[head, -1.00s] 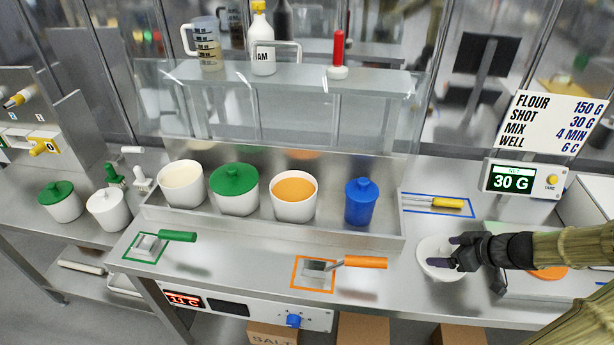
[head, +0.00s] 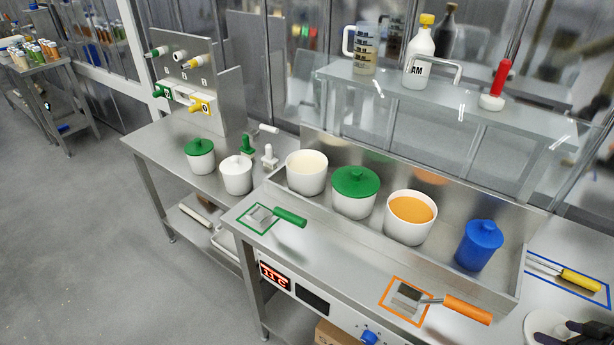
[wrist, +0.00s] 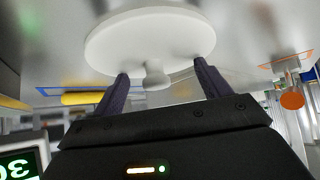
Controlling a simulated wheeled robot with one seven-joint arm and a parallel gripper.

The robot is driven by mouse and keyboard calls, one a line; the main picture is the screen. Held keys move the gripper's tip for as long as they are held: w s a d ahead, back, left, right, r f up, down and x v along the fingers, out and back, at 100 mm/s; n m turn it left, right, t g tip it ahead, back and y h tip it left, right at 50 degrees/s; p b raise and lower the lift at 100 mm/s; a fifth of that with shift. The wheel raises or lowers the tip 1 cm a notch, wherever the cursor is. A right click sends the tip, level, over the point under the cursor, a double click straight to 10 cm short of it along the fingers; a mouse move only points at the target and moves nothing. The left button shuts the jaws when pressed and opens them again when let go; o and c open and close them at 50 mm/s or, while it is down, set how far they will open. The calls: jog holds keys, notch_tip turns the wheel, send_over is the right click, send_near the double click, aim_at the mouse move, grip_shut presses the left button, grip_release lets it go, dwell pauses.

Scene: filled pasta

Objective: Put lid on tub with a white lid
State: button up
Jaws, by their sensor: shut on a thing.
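A round white lid (wrist: 150,35) with a small knob fills the top of the wrist view. My gripper (wrist: 160,72) is shut on the knob, one dark finger on each side. In the head view the lid (head: 535,326) and the fingers of my gripper (head: 568,332) show at the bottom right corner, partly cut off. An open white tub with cream-coloured filling (head: 307,172) stands at the left end of the steel tray, far to the left of my gripper. I cannot tell how high the lid is above the counter.
The tray (head: 400,247) also holds a green-lidded tub (head: 354,195), an open orange-filled tub (head: 408,218) and a blue tub (head: 479,247). Green (head: 289,217) and orange (head: 468,309) scrapers lie in front. A white lidded tub (head: 236,176) and another green-lidded tub (head: 200,158) stand left.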

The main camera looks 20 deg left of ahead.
jog(key=shift+s+f, duration=0.15)
jog(key=shift+f, duration=0.15)
jog(key=shift+r, duration=0.15)
jog(key=shift+c, duration=0.9)
jog(key=shift+r+p, duration=0.15)
jog(key=shift+p, duration=0.15)
jog(key=c, duration=1)
jog(key=shift+w+d+r, duration=0.15)
jog(key=shift+w+r, duration=0.15)
jog(key=shift+r, duration=0.1)
grip_shut()
jog(key=shift+r+p, duration=1.15)
jog(key=shift+r, duration=0.7)
